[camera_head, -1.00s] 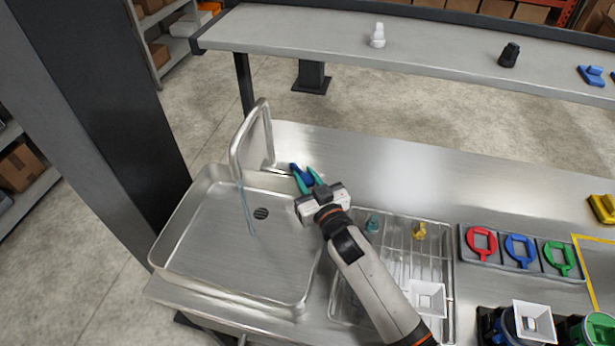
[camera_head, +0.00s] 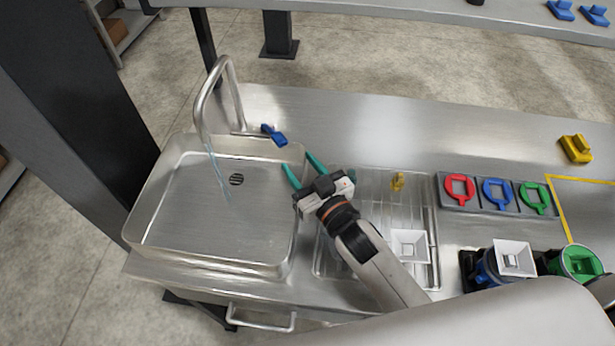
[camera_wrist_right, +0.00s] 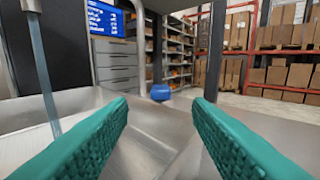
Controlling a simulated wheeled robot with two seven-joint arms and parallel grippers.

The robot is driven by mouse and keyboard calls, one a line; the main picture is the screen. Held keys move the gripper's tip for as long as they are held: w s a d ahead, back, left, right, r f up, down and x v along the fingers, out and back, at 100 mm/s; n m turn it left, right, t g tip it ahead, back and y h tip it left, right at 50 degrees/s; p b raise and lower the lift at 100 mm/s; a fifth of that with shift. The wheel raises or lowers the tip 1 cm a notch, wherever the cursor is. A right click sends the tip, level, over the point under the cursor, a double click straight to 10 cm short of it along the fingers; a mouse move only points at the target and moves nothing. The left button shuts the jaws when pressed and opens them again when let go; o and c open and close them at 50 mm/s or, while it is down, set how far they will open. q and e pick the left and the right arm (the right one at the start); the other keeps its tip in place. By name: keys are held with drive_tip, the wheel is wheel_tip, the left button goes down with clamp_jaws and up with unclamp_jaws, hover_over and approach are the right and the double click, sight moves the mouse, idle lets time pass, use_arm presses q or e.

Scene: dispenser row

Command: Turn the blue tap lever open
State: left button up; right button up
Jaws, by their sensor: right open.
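The blue tap lever (camera_head: 274,135) sits on the steel counter just right of the base of the curved metal tap (camera_head: 218,97). A thin stream of water (camera_head: 217,172) falls from the tap spout into the sink. In the right wrist view the lever (camera_wrist_right: 160,92) shows small, beyond and between the green fingers. My right gripper (camera_head: 301,170) is open and empty, at the right rim of the sink, a short way in front of the lever and not touching it. My left gripper is not in view.
The sink basin (camera_head: 142,215) lies left of my right gripper. A wire drying rack (camera_head: 432,235) with a yellow piece (camera_head: 398,181) is on its right. Farther right is a tray of red, blue and green rings (camera_head: 497,192).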

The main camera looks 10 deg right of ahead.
drive_tip(key=shift+v, duration=1.15)
